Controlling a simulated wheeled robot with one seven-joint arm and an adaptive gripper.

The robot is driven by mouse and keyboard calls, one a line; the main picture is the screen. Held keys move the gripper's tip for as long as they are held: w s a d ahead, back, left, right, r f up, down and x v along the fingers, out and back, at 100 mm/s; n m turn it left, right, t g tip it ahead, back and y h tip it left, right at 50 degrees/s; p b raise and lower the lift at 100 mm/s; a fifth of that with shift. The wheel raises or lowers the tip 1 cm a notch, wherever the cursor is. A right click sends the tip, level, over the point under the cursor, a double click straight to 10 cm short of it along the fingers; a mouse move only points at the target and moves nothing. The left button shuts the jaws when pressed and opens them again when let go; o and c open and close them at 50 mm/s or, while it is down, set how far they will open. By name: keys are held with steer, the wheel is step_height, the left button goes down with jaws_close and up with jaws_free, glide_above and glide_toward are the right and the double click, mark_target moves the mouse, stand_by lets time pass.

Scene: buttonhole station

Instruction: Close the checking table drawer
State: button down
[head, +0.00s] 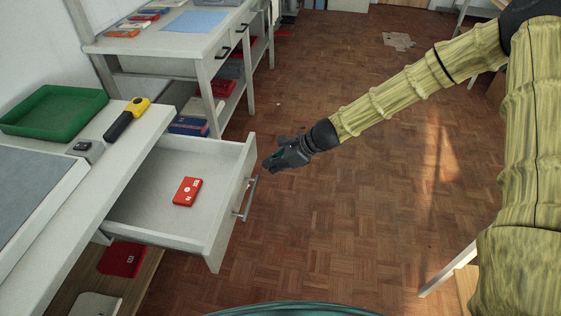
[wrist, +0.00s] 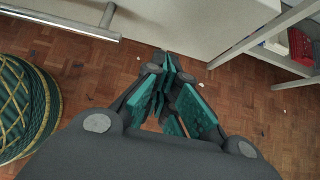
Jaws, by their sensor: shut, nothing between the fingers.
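The checking table drawer (head: 149,204) is pulled out of the white table at the left in the head view. A red packet with white marks (head: 187,191) lies inside it. A metal bar handle (head: 247,198) is on the drawer's front, and the handle also shows at the upper left in the wrist view (wrist: 65,26). My gripper (head: 270,166) is in front of the drawer, near the far end of its front and apart from the handle in the picture. In the wrist view its teal-padded fingers (wrist: 168,66) are together and empty, beside the pale drawer front (wrist: 195,25).
On the checking table (head: 90,185) are a green tray (head: 55,108), a yellow and black tool (head: 127,119) and a small dark box. The parquet floor (head: 330,230) to the right is open.

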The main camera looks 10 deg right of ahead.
mark_target(251, 168)
steer(key=shift+w+a+r, duration=0.1)
steer(key=shift+w+a, duration=0.25)
steer(key=shift+a, duration=0.5)
steer(key=shift+w+a, duration=0.35)
steer(key=shift+a, duration=0.45)
steer(key=shift+w, duration=0.1)
